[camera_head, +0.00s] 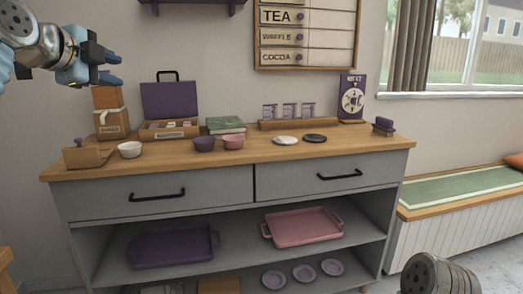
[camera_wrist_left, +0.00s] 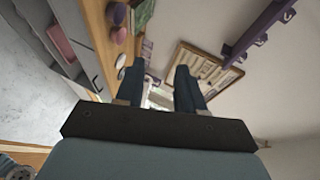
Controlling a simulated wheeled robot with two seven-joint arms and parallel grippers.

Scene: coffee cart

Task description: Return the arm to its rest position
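My left gripper (camera_head: 112,69) is at the upper left of the head view, raised in the air above the left end of the cart's wooden top. In the left wrist view its two dark fingers (camera_wrist_left: 160,85) stand apart with nothing between them, so it is open and empty. My right arm shows only as a rounded grey link (camera_head: 438,275) at the lower right of the head view. The right gripper itself is out of view.
The wooden counter (camera_head: 300,150) holds a purple box (camera_head: 169,100), a brown box (camera_head: 112,122), white (camera_head: 130,150), purple (camera_head: 204,144) and pink (camera_head: 233,142) bowls, and a purple sign (camera_head: 352,97). A menu board (camera_head: 307,35) hangs behind. Trays (camera_head: 302,228) sit on the shelf below.

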